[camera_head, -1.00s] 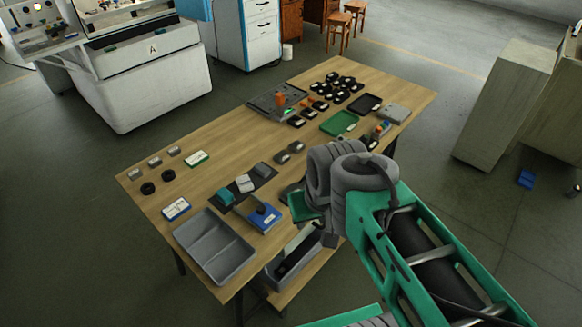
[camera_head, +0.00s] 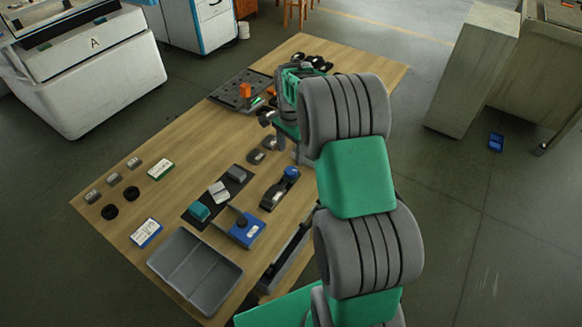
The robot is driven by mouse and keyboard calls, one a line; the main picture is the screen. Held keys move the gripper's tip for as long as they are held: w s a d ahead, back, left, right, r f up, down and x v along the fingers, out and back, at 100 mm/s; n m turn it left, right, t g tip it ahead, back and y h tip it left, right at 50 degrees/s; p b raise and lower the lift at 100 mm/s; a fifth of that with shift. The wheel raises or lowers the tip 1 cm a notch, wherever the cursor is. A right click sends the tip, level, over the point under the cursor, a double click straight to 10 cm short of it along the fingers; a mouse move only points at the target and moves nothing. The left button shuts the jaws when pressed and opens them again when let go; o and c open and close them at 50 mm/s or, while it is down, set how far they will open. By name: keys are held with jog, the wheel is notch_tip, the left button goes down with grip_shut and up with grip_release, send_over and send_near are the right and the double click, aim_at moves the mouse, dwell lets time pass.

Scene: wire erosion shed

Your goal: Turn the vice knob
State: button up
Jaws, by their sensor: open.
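A long dark device that looks like the vice (camera_head: 272,197) lies on the wooden table, left of my arm. A round blue knob (camera_head: 291,173) sits at its far end. My gripper (camera_head: 298,155) points down just beyond the knob. It is open, small in the picture and partly covered by my arm links. A gap between it and the knob is hard to judge. Left of the vice stands a blue unit (camera_head: 245,234) with a dark knob and an upright grey plate.
A grey divided tray (camera_head: 195,270) lies at the table's (camera_head: 165,190) near edge. A dark mat (camera_head: 205,208) holds grey and teal blocks. A perforated plate (camera_head: 228,90) with orange parts lies farther back. Black rings and small grey blocks lie at left. My arm hides the table's right side.

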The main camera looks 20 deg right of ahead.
aim_at(291, 170)
notch_tip(291, 170, down, 8)
jog(key=shift+w+d+f+p, duration=0.1)
jog(key=shift+d+f+p, duration=0.05)
jog(key=shift+p, duration=0.55)
jog(key=shift+c, duration=0.3)
grip_shut()
